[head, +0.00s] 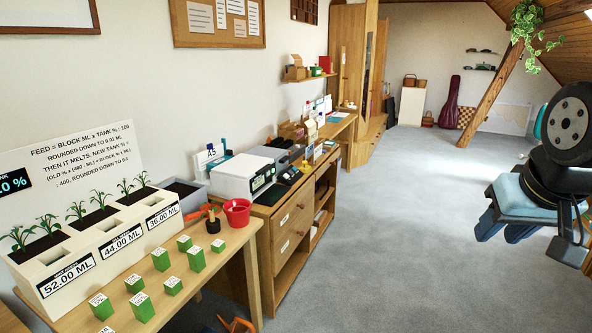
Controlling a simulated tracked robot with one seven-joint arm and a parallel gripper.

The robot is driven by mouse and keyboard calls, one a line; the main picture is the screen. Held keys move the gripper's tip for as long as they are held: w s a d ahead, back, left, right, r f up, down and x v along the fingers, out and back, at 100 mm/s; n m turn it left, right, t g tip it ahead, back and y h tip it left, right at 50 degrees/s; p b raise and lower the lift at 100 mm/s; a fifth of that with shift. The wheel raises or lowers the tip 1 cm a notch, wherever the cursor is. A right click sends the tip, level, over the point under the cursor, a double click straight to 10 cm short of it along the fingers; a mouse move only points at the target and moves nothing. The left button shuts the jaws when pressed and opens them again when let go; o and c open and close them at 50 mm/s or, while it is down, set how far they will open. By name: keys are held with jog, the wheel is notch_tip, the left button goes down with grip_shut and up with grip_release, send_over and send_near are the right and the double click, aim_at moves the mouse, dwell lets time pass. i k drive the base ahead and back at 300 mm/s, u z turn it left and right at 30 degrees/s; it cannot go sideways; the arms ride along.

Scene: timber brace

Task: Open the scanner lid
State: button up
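A boxy white machine with a light-grey flat top (243,168) stands on the wooden cabinet along the left wall. It looks like the scanner, and its top looks shut. A small dark panel with a green display is on its front right. My gripper (505,230) hangs at the right edge, over the open carpet and far from the machine. Its two dark blue fingers point down and look apart, with nothing seen between them. Part of my arm covers the area above it.
A red pot (237,212) and several green blocks (160,259) are on the near wooden table, beside a white planter board (90,235). Dark devices (288,168) stand just beyond the white machine. A slanted timber post (490,95) rises farther back. The grey carpet between is clear.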

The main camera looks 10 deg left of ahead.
aim_at(243, 165)
jog(key=u, duration=0.1)
jog(key=i, duration=1.8)
jog(key=u, duration=0.15)
